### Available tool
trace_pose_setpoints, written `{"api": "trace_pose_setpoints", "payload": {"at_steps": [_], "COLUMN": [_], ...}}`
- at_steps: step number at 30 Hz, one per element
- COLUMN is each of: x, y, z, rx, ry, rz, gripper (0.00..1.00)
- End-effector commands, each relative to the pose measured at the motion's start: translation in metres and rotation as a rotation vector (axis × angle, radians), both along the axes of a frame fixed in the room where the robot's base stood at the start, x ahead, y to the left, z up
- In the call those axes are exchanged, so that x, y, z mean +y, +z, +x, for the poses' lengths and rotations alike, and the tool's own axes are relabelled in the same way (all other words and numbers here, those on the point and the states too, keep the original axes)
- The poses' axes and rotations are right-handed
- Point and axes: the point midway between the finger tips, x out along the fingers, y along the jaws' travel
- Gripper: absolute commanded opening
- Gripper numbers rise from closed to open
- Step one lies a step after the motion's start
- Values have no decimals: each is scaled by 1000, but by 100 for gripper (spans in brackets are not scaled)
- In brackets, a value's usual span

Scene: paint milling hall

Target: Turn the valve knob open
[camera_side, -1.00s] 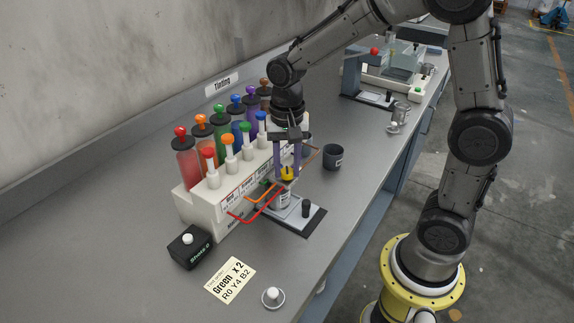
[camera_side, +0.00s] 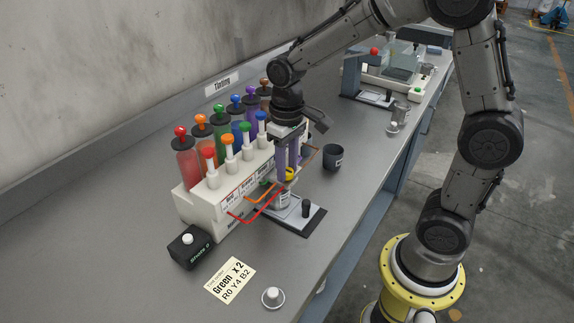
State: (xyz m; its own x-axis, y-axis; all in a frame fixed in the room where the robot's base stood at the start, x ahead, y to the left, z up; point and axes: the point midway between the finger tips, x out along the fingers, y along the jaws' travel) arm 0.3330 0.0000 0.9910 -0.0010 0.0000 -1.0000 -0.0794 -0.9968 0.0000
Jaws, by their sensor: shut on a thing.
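The valve knob (camera_side: 289,174) is a small yellow piece at the front of the white tinting dispenser (camera_side: 205,204), low between my fingertips and partly covered by them. My gripper (camera_side: 288,173) points straight down with its purple fingers shut on the yellow knob. The dispenser carries several coloured canisters, such as the red one (camera_side: 186,160), and coloured plungers. Red and orange bent tubes stick out of its front. A light can (camera_side: 284,200) stands under the knob, partly hidden by the tubes.
A dark cup (camera_side: 333,158) stands to the right. A black box with a white button (camera_side: 189,248), an order card (camera_side: 231,281) and a white knob (camera_side: 273,295) are in front. The bench between is bare.

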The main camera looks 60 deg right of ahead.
Motion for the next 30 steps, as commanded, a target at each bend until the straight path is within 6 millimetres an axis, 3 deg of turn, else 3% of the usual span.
{"api": "trace_pose_setpoints", "payload": {"at_steps": [23, 24, 28, 30], "x": [0, 0, 0, 0], "y": [2, 2, 2, 1], "z": [1, 1, 1, 1], "rx": [-7, -7, -5, -4], "ry": [97, 97, 96, 96], "rz": [0, 0, 0, 0], "gripper": [0, 44, 66, 66]}}
